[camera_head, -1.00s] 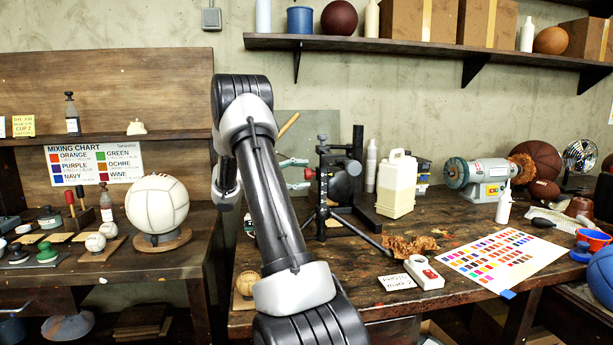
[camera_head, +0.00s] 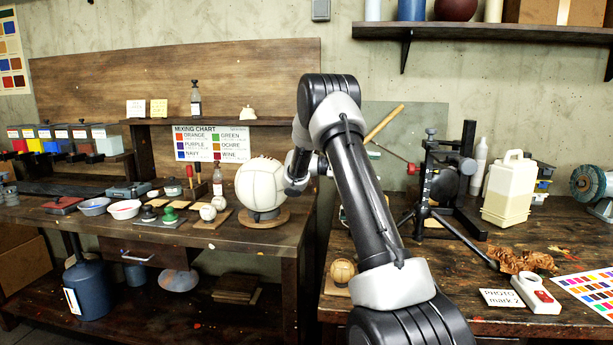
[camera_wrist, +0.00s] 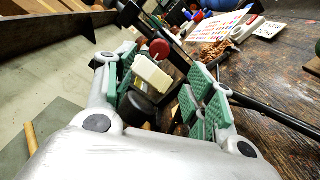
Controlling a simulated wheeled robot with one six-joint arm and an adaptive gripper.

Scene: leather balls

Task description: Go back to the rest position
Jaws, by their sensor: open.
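My gripper (camera_wrist: 160,100) shows in the wrist view with its green-padded fingers spread apart and nothing between them. Beyond the fingers are the cream jug (camera_wrist: 152,74), a round red knob and parts of the black stand. The white leather ball (camera_head: 261,187) sits on a round wooden stand on the left bench, just left of my arm.
The black clamp stand (camera_head: 428,185) and the cream jug (camera_head: 509,188) stand right of my arm on the right bench.

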